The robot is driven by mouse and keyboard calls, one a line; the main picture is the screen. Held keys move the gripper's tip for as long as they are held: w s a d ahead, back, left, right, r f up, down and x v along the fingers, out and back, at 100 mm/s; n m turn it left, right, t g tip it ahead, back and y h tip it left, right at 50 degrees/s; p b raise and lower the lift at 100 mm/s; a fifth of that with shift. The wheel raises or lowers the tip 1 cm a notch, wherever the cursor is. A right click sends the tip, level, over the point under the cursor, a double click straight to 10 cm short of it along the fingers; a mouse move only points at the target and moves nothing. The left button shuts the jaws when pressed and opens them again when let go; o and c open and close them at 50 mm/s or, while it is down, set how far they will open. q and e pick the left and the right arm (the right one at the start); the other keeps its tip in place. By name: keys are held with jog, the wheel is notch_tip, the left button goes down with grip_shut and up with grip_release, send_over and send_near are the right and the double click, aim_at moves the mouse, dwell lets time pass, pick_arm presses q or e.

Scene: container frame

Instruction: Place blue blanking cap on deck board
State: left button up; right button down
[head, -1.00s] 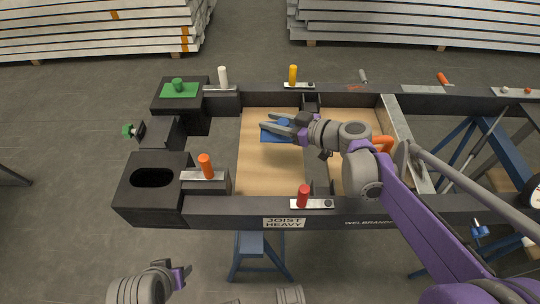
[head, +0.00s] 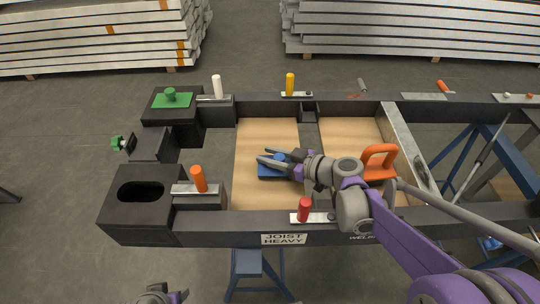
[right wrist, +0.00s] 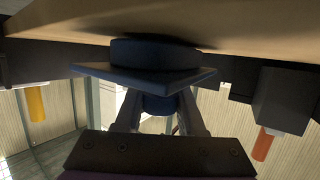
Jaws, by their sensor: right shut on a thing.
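The blue blanking cap (head: 268,172) is over the left pale wooden deck board (head: 262,195) in the head view. My right gripper (head: 265,157) is shut on it. In the right wrist view, the fingers hold the cap's knob, with its square flange (right wrist: 150,78) and round plug (right wrist: 155,52) facing the deck board (right wrist: 240,25). The plug is very close to the wood; I cannot tell whether it touches. My left gripper (head: 164,295) shows only partly at the bottom edge, and its jaws are unclear.
A dark frame surrounds the boards. Red (head: 304,210), orange (head: 199,180), yellow (head: 290,84) and white (head: 217,87) handles stand on its rails. An orange loop handle (head: 379,160) is right of my gripper. The board is bare around the cap.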

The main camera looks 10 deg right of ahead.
jog(key=shift+f, duration=0.15)
jog(key=c, duration=0.5)
grip_release()
jog(key=shift+r, duration=0.25)
jog(key=p+v, duration=0.2)
jog(key=v, duration=1)
jog(key=shift+p, duration=0.35)
